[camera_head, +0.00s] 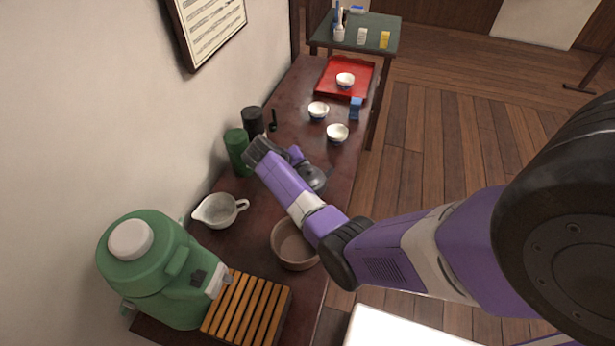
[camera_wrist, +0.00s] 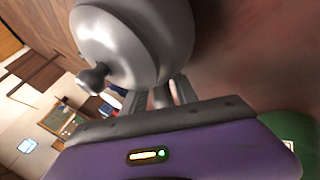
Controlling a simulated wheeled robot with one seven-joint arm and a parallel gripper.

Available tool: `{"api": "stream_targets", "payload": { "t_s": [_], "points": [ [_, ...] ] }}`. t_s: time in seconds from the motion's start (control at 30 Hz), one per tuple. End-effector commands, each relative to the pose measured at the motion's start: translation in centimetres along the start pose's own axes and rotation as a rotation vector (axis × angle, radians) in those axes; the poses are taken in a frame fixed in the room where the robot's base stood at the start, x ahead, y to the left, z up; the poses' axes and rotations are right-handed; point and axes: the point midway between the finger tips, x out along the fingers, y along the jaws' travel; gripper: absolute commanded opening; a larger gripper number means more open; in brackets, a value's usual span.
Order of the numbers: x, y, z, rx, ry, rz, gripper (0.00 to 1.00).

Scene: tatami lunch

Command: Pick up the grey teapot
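The grey teapot (camera_head: 314,178) stands on the dark wooden table, partly hidden behind my arm in the head view. It fills the upper middle of the wrist view (camera_wrist: 150,40), where its rounded body and a dark knob-like part show close up. My gripper (camera_wrist: 160,96) is right at the teapot, with its short grey fingers reaching toward the body. The fingertips are hidden by the teapot in the wrist view, and my arm covers them in the head view. I cannot tell whether the fingers are apart or closed on anything.
A green canister (camera_head: 237,150) and black canister (camera_head: 252,121) stand by the wall. A white spouted bowl (camera_head: 217,210), brown bowl (camera_head: 291,247), slatted wooden tray (camera_head: 246,309) and green dispenser (camera_head: 150,262) are nearer. Small bowls (camera_head: 337,133) and a red tray (camera_head: 362,70) lie farther back.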

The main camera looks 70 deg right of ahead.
Motion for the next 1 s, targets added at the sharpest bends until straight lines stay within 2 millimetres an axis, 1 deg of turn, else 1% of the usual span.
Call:
{"api": "stream_targets", "payload": {
  "t_s": [0.17, 0.2, 0.33, 0.37, 1.0],
  "points": [
    [-0.01, 0.0, -0.03, 0.0, 0.001, 0.0, 0.35],
    [-0.01, 0.0, -0.02, 0.0, 0.001, 0.0, 0.27],
    [-0.02, 0.0, -0.03, 0.0, 0.001, 0.0, 0.02],
    [-0.02, 0.0, -0.02, 0.0, 0.001, 0.0, 0.0],
    [-0.04, 0.0, -0.02, 0.0, 0.001, 0.0, 0.0]
  ]
}}
